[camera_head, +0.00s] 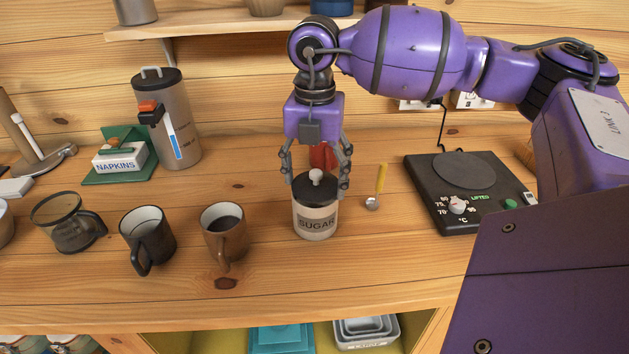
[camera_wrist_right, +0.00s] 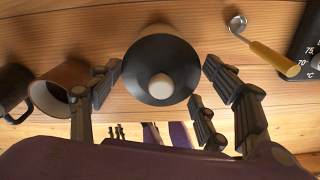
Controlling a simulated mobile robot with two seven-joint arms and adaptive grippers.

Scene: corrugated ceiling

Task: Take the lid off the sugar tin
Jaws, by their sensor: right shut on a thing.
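The sugar tin (camera_head: 316,223) is a cream tin with a "SUGAR" label, upright on the wooden counter. Its dark lid (camera_head: 302,189) with a pale round knob (camera_head: 316,176) sits on top; the lid (camera_wrist_right: 142,82) and knob (camera_wrist_right: 161,86) also show in the right wrist view. My right gripper (camera_head: 317,183) comes down from above and is shut on the lid, fingers on either side of it. In the wrist view my right gripper (camera_wrist_right: 163,88) has fingers left and right of the lid; exact contact is hard to see.
A brown mug (camera_head: 226,240), a black mug (camera_head: 146,247) and a glass pot (camera_head: 68,226) stand to the left. A spoon with a yellow handle (camera_head: 380,179) lies right of the tin, before a black hot plate (camera_head: 470,205). A red object (camera_head: 322,156) is partly hidden behind the gripper.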

